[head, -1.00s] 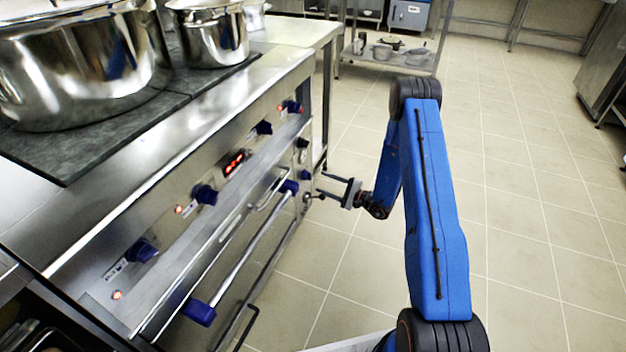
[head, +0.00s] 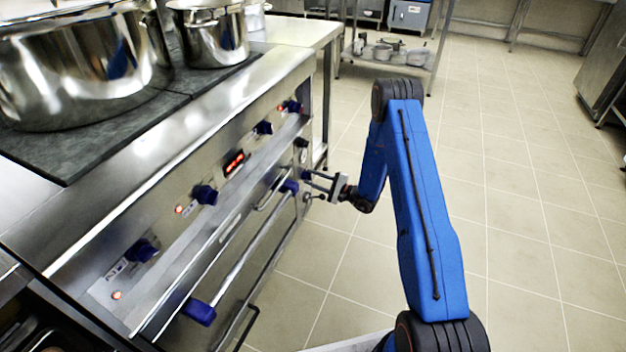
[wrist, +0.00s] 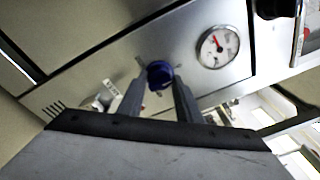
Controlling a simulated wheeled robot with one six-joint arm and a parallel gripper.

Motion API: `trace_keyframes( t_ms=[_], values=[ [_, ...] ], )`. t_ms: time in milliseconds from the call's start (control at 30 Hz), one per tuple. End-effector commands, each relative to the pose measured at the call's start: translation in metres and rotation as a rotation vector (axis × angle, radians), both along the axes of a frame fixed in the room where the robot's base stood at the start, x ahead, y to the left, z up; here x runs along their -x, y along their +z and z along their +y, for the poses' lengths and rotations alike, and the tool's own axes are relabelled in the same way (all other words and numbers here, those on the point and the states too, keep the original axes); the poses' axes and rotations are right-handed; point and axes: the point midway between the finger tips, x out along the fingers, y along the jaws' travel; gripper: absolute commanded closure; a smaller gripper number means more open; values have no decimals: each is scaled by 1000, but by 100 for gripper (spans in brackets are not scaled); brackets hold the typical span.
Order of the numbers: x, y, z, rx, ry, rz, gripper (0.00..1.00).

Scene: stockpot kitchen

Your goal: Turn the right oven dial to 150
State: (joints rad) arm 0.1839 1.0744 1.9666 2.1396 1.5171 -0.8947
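The right oven dial (head: 306,175) is a small dark blue knob at the right end of the oven front, below the upper control panel. It also shows in the wrist view (wrist: 160,76), as a round blue knob on a steel plate. My gripper (head: 313,181) is at the oven front by this dial. In the wrist view its two open fingers (wrist: 161,84) lie on either side of the knob. Whether they touch it is hard to tell. The dial's scale and its setting cannot be read.
A round white gauge with a red needle (wrist: 219,46) sits beside the dial. The oven handle bar (head: 240,262) runs along the front, with a blue end near the gripper. Several pots stand on the cooktop, including a large stockpot (head: 85,70). The tiled floor at right is clear.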

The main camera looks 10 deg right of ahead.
Motion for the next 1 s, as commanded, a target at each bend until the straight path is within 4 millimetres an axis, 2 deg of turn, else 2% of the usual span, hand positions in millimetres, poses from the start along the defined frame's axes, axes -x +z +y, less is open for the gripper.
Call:
trace_keyframes(
  t_ms=[467, 1000],
  values=[
    [1, -1, 0, -55, 0, 79, 91],
    [1, 1, -1, -331, 0, 459, 91]
  ],
)
